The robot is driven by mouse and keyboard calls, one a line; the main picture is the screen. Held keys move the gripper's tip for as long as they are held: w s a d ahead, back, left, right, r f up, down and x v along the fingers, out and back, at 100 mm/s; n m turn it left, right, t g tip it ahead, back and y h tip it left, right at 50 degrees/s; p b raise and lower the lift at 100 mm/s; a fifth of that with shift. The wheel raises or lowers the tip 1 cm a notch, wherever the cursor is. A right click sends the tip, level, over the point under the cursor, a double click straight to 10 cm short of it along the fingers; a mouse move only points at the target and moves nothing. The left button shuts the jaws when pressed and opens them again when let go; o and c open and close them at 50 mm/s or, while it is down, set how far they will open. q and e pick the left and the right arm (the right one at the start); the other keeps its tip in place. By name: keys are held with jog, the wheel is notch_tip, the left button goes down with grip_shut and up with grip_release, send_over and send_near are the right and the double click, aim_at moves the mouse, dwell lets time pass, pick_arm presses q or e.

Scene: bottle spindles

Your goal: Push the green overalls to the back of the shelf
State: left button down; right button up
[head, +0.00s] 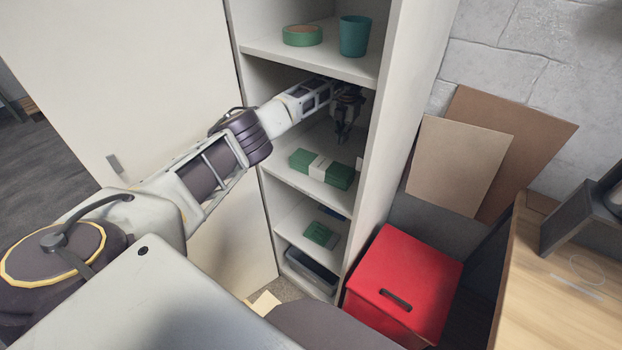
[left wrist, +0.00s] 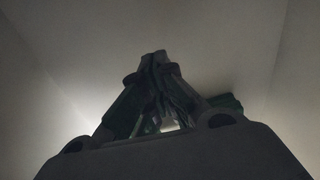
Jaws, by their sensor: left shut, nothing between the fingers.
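The green overalls (head: 321,169) are a folded green bundle with a pale band around the middle. They lie near the front of a middle shelf (head: 335,206) in the cabinet. My left gripper (head: 342,140) is inside the same compartment, with its shut fingers pointing down above and beyond the bundle in the head view. It appears apart from the bundle. In the dim left wrist view the fingers (left wrist: 158,60) are together and empty. A dark green patch (left wrist: 226,101), probably the overalls, shows partly hidden behind them. My right gripper is not in view.
The shelf above holds a green tape roll (head: 302,36) and a teal cup (head: 354,36). A small green item (head: 320,234) lies on a lower shelf, above a grey bin (head: 310,270). The cabinet side wall (head: 395,120) is close to the gripper. A red box (head: 405,283) stands outside.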

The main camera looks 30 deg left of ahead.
aim_at(309, 187)
pick_arm(q)
jog(key=shift+s, duration=0.2)
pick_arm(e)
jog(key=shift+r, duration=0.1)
pick_arm(q)
jog(key=shift+s+a+p, duration=0.15)
jog(key=shift+s+p, duration=0.75)
jog(key=shift+s, duration=2.65)
jog(key=shift+s+a+p, duration=0.1)
jog(key=shift+s+p, duration=0.45)
jog(key=shift+s, duration=1.9)
jog(key=shift+s+a+p, duration=0.1)
jog(key=shift+s+p, duration=0.4)
jog(key=shift+s, duration=1.8)
jog(key=shift+s+a+p, duration=0.1)
jog(key=shift+s+p, duration=0.35)
jog(key=shift+s, duration=1.45)
jog(key=shift+s+f, duration=0.15)
notch_tip(309, 187, down, 5)
jog(key=shift+r+p, duration=0.1)
jog(key=shift+p, duration=0.35)
jog(key=shift+w+r+p, duration=0.1)
jog(key=shift+w+p, duration=0.2)
jog(key=shift+w, duration=0.3)
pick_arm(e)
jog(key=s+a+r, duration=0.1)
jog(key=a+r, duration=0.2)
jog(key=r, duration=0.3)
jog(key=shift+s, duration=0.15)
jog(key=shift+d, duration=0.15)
